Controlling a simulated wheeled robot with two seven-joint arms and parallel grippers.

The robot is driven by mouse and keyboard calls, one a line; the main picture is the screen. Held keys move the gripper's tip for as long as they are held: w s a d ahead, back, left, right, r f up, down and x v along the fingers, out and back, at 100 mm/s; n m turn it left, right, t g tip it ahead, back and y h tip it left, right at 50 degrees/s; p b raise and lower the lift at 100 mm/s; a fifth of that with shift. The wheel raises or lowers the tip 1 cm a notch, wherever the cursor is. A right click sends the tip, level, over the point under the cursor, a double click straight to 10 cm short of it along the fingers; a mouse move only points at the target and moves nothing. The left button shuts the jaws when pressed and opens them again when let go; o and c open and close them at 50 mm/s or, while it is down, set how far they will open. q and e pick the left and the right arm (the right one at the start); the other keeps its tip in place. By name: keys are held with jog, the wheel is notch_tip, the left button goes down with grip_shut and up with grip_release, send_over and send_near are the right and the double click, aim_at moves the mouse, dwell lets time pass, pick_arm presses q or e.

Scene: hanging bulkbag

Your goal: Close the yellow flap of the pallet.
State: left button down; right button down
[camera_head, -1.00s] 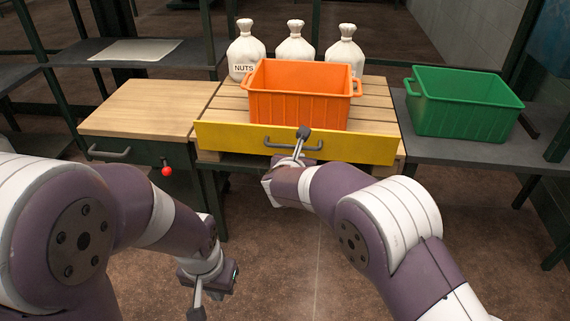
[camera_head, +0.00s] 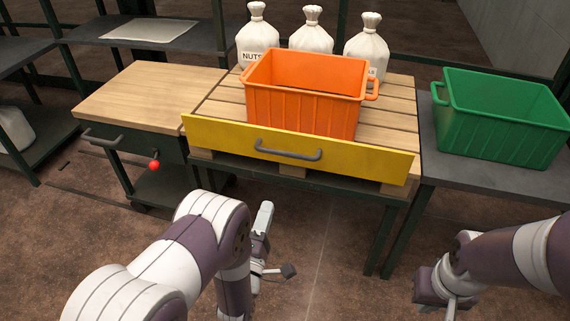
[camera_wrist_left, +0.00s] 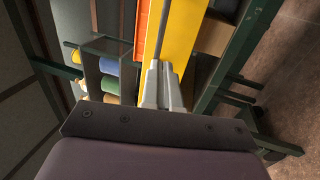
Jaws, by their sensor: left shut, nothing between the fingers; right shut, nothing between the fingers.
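The yellow flap (camera_head: 225,138) stands upright, or nearly so, along the front of the wooden pallet (camera_head: 392,122). Its grey handle (camera_head: 288,153) is on the outer face. My left gripper (camera_head: 288,271) is below and in front of the flap, apart from it in the head view. In the left wrist view its fingers (camera_wrist_left: 160,72) are together and empty, with the yellow flap (camera_wrist_left: 181,36) beyond them. My right gripper (camera_head: 450,309) is low at the right, partly cut off by the bottom edge, shut and away from the flap.
An orange crate (camera_head: 300,108) stands on the pallet, with white sacks (camera_head: 311,33) behind it. A green crate (camera_head: 495,125) is on the right table. A wooden-topped cabinet (camera_head: 150,90) with a red knob (camera_head: 154,165) adjoins at left. Floor between my grippers is clear.

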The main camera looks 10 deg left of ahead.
aim_at(288, 154)
pick_arm(q)
jog(key=b+x, duration=0.3)
jog(key=x, duration=1)
jog(key=shift+w+f, duration=0.15)
